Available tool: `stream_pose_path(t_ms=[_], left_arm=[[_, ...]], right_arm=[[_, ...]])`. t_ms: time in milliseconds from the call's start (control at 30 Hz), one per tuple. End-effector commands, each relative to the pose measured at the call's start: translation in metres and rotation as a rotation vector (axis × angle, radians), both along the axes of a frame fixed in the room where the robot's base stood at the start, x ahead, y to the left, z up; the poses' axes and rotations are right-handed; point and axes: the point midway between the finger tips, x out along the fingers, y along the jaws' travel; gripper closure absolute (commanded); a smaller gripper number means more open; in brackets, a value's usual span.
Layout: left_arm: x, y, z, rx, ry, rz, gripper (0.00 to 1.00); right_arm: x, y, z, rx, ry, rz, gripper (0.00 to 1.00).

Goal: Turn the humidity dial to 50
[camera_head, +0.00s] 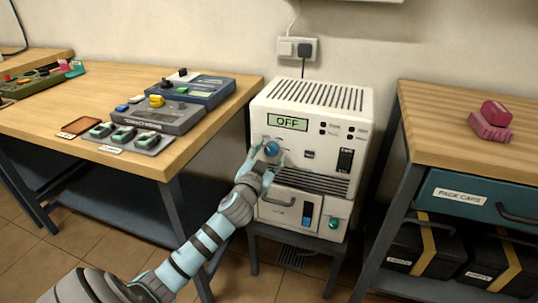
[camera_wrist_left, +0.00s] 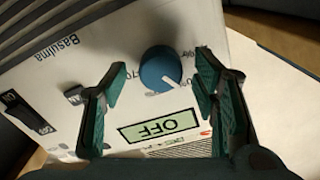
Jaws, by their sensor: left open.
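The white machine (camera_head: 318,95) stands on a low stand between the two tables. Its display (camera_head: 287,121) reads OFF; the display (camera_wrist_left: 157,128) appears upside down in the left wrist view. The round blue humidity dial (camera_head: 272,148) is on the front below the display. My left gripper (camera_head: 263,163) is open at the dial, its fingers on either side of it in the head view. In the left wrist view the dial (camera_wrist_left: 158,68) lies beyond and between the fingertips, with visible gaps. A small white mark shows on the dial; "70" and "%" are printed nearby. My right gripper is not in view.
A black rocker switch (camera_head: 346,160) is on the machine's right side. A drawer front (camera_head: 287,206) with a handle, a blue switch and a green knob sit below. A wooden table (camera_head: 110,85) with chargers stands left; a workbench (camera_head: 455,135) with pink blocks stands right.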

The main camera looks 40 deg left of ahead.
Motion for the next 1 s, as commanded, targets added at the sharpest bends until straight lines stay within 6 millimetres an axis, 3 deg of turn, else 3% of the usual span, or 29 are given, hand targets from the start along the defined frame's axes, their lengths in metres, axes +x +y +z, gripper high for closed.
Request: stream_pose_path(t_ms=[167,267,500,667,1000], left_arm=[[-0.003,-0.001,0.0,0.001,0.0,0.0,0.46],[-0.016,-0.006,0.0,0.003,0.001,-0.002,0.46],[-0.078,-0.028,-0.001,0.003,0.003,-0.004,0.46],[-0.107,-0.038,0.0,0.002,0.001,-0.002,0.46],[-0.114,-0.04,0.001,0.0,-0.001,0.0,0.46]], right_arm=[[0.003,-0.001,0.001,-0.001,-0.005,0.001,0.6],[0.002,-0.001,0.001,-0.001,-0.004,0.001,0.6],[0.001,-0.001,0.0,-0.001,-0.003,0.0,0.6],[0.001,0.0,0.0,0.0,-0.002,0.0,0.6],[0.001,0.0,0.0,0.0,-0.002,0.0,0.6]])
